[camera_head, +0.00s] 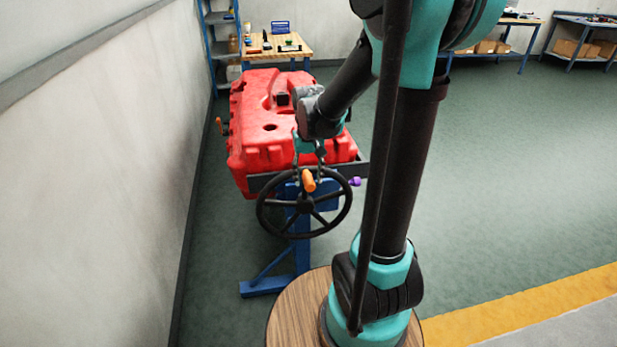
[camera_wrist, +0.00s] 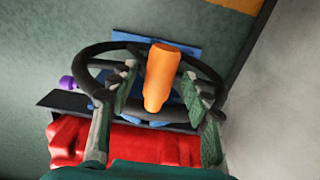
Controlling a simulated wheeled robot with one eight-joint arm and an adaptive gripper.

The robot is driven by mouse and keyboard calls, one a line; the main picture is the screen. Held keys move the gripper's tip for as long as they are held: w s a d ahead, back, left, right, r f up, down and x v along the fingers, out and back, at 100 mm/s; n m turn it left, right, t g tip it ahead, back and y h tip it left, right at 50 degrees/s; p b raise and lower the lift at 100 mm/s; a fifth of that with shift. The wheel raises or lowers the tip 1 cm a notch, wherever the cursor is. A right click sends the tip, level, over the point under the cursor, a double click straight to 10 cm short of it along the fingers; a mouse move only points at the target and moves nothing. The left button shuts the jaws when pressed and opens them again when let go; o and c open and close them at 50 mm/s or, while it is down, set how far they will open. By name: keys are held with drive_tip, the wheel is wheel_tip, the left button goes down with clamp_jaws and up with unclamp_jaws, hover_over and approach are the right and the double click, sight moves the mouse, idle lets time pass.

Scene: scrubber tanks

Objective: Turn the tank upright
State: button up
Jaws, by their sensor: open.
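The red tank (camera_head: 262,120) sits in a dark frame on a blue stand (camera_head: 300,225). Its top, with a round hole and raised parts, faces up in the head view; its edge also shows in the wrist view (camera_wrist: 130,145). A black handwheel (camera_head: 262,218) is on the near end of the stand, with an orange handle (camera_head: 309,181) on its rim. My gripper (camera_head: 309,168) is open above the wheel. In the wrist view, the orange handle (camera_wrist: 162,75) stands between my two spread fingers, with gaps visible on both sides.
A purple knob (camera_head: 354,182) sticks out right of the wheel. A pale wall (camera_head: 90,170) runs close along the left. A wooden-topped workbench (camera_head: 270,47) and shelf stand behind. Green floor (camera_head: 510,180) on the right is clear, with a yellow strip (camera_head: 540,300) nearer.

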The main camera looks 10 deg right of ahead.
drive_tip(key=shift+f, duration=0.15)
drive_tip(key=shift+c, duration=0.2)
clamp_jaws()
